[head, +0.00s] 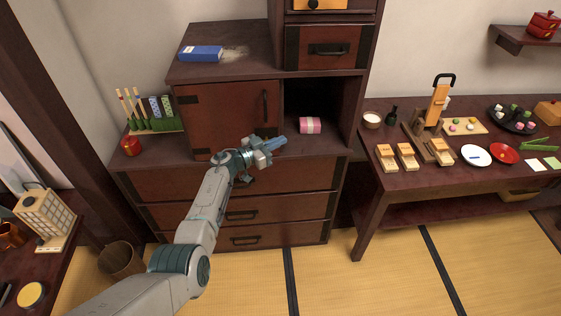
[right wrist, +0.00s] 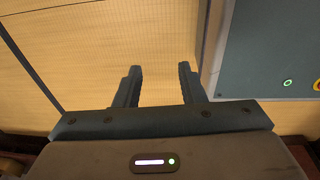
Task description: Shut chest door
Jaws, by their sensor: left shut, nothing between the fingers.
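The dark wooden chest has a reddish-brown door (head: 225,112) at its left, with black hinge straps on the left edge and a vertical black handle near the right edge. The door lies flat or nearly flat against the chest front; I cannot tell if a small gap is left. My left gripper (head: 275,144) is shut and empty, in front of the door's lower right corner. Whether it touches the door is unclear. My right gripper (right wrist: 160,85) is open and empty over the tatami in the right wrist view; it does not show in the head view.
An open compartment right of the door holds a pink box (head: 310,125). A blue box (head: 201,53) lies on the chest top. Drawers (head: 240,215) sit below. A low table (head: 415,183) with dishes stands right; a lantern (head: 45,215) stands left. Tatami floor is clear in front.

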